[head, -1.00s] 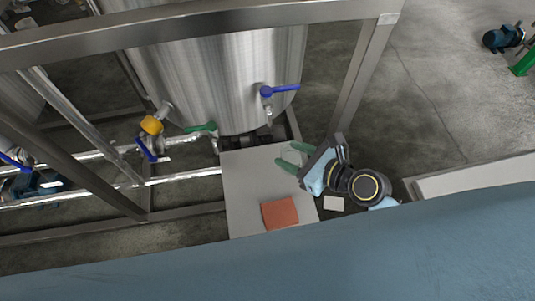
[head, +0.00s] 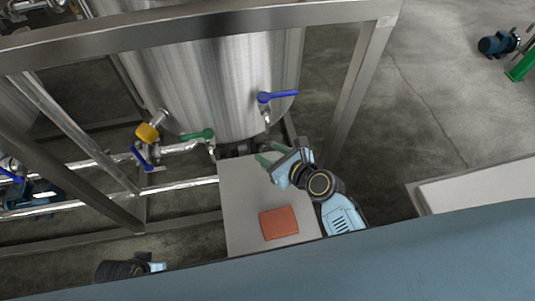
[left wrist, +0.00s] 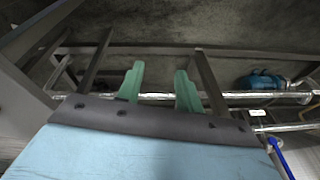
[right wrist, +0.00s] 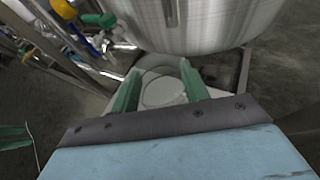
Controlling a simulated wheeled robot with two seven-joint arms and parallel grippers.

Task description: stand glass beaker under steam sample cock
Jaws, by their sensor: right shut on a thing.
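The clear glass beaker (right wrist: 161,88) shows between the green fingers of my right gripper (right wrist: 158,90), which is shut on it. In the head view my right gripper (head: 268,153) is over the back right part of the pale platform (head: 243,205), close to the tank; the beaker is hard to make out there. The cock with a blue lever (head: 266,98) sticks out of the tank front, its outlet just above and beyond the gripper. A metal spout also shows in the right wrist view (right wrist: 171,14). My left gripper (left wrist: 158,88) is open and empty.
The steel tank (head: 215,85) stands behind the platform. An orange-red pad (head: 279,222) lies on the platform's front. Pipes with a green-handled valve (head: 198,135) and a yellow part (head: 147,132) run at left. A steel frame post (head: 352,95) rises at right.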

